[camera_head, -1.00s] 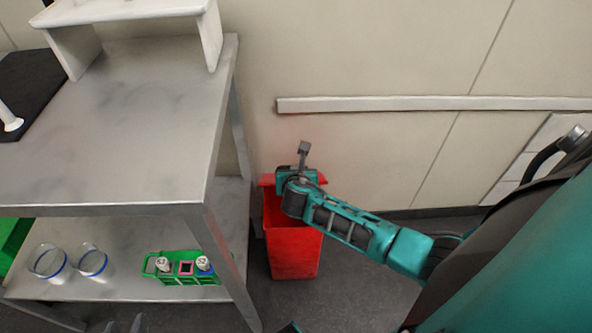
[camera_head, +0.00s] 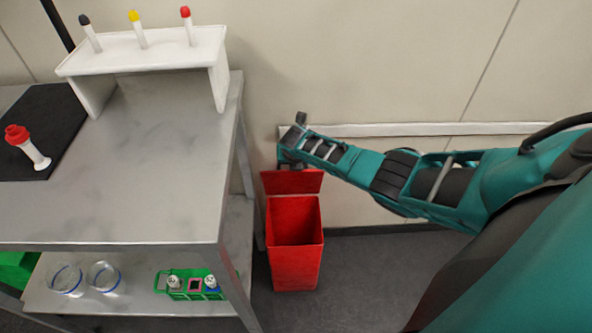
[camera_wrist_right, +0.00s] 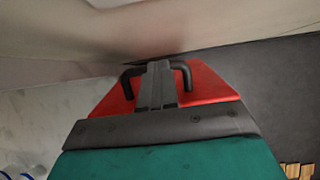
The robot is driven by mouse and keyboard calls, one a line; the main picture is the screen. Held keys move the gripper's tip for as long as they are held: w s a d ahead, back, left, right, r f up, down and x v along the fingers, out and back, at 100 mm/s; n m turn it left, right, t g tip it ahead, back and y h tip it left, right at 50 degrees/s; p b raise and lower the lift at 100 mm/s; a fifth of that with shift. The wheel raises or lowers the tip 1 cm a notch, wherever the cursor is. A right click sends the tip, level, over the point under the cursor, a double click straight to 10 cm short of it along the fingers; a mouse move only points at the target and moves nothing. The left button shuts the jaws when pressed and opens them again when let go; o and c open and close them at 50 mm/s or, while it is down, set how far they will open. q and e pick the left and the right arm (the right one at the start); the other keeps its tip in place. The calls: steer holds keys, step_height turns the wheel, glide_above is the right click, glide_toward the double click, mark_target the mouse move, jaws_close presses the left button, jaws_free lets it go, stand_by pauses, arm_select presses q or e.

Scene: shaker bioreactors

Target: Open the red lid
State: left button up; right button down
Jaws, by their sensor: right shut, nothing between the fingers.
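The red bin (camera_head: 294,256) stands on the floor right of the metal table, with its mouth open. Its red lid (camera_head: 292,182) is swung up and stands raised at the bin's back edge, near the wall. The lid (camera_wrist_right: 212,84) also shows in the right wrist view with a dark handle (camera_wrist_right: 187,76). My right gripper (camera_head: 288,158) is at the top of the lid. In the wrist view its fingers (camera_wrist_right: 157,78) are closed together at the handle, with nothing between them; whether they touch it I cannot tell. My left gripper is out of view.
The metal table (camera_head: 165,180) stands close left of the bin. It bears a white rack (camera_head: 150,55) with capped tubes and a red-capped white item (camera_head: 28,147) on a black mat. A green rack (camera_head: 190,283) and glass dishes sit on the lower shelf. A wall rail (camera_head: 420,129) runs behind.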

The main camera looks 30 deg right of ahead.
steer(key=shift+w+d+f+b, duration=0.25)
steer(key=shift+w+d+b, duration=0.2)
steer(key=shift+w+b, duration=0.25)
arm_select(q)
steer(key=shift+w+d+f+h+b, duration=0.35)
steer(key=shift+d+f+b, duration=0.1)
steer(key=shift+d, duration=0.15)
arm_select(e)
steer(key=shift+w+d+r, duration=0.15)
steer(key=shift+w+d, duration=0.2)
steer(key=shift+w, duration=0.2)
steer(key=shift+r, duration=0.1)
arm_select(q)
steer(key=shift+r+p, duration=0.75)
steer(key=shift+p, duration=0.1)
arm_select(e)
steer(key=shift+r, duration=0.8)
